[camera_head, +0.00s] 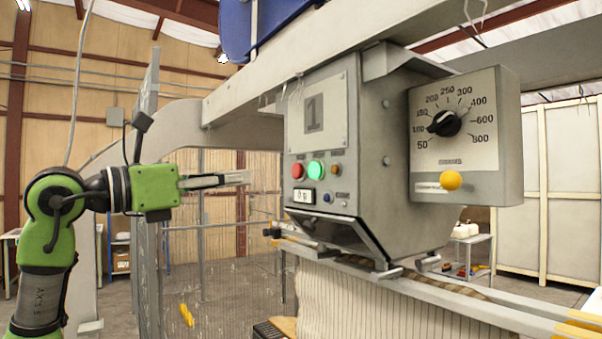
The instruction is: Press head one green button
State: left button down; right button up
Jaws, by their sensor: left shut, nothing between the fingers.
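The grey filling head marked "1" (314,113) hangs in the middle of the head camera view. Its green button (316,171) sits on the front panel, just right of a red button (298,171). My left gripper (249,178) comes in from the left at about the buttons' height. It is shut and empty, its fingers pointing right toward the panel. In the picture a gap separates the fingertips from the red button; the gripper touches neither button. My right gripper is not in view.
A small display (303,196) lies below the buttons. A dial box (466,135) with a yellow knob is on the head's right side. Ribbed white material (350,305) hangs beneath, by metal rails (480,306). A wire-mesh panel (220,265) stands behind my left arm.

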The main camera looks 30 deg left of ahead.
aim_at(311, 170)
pick_arm(q)
jog(key=p+x, duration=0.3)
jog(key=x, duration=0.3)
jog(key=p+x, duration=0.4)
jog(key=x, duration=0.3)
jog(key=shift+d+r, duration=0.1)
jog(key=shift+r, duration=0.1)
jog(key=shift+w+d+f+p, duration=0.1)
jog(key=shift+w+p, duration=0.2)
jog(key=shift+w, duration=0.15)
